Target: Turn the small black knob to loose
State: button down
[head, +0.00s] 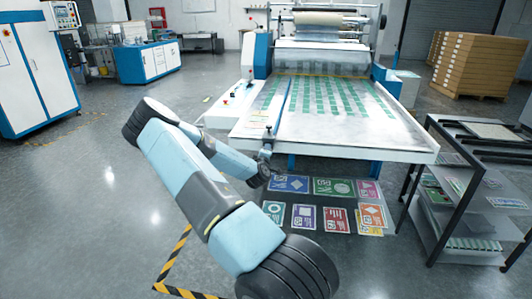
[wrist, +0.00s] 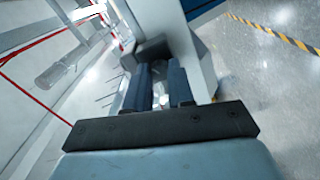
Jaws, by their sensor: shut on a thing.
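In the head view my gripper (head: 266,146) is raised at the near left corner of the machine's feed table, at the near end of a slim blue bar. The small black knob (head: 268,129) shows as a tiny dark spot at its fingertips. In the wrist view the two dark fingers of my gripper (wrist: 160,76) lie close together, with a pale gap between them. A dark block, which looks like the knob (wrist: 152,48), is at their tips. The fingers are shut on it and partly hide it. I cannot read any marking or its turn angle.
The feed table (head: 390,146) carries a sheet of green prints (head: 325,95) running to the rollers. Coloured print cards (head: 303,215) show below its front edge. A black shelf cart (head: 450,190) stands right. Stacked boards (head: 470,65) are at back right. The floor at left is clear.

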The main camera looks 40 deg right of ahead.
jog(key=shift+w+a, duration=0.1)
jog(key=shift+w, duration=0.05)
jog(key=c, duration=1.3)
grip_release()
jog(key=shift+f, duration=0.1)
jog(key=o, duration=0.3)
jog(key=v, duration=1.3)
jog(key=shift+s+a, duration=0.25)
jog(key=shift+s, duration=0.05)
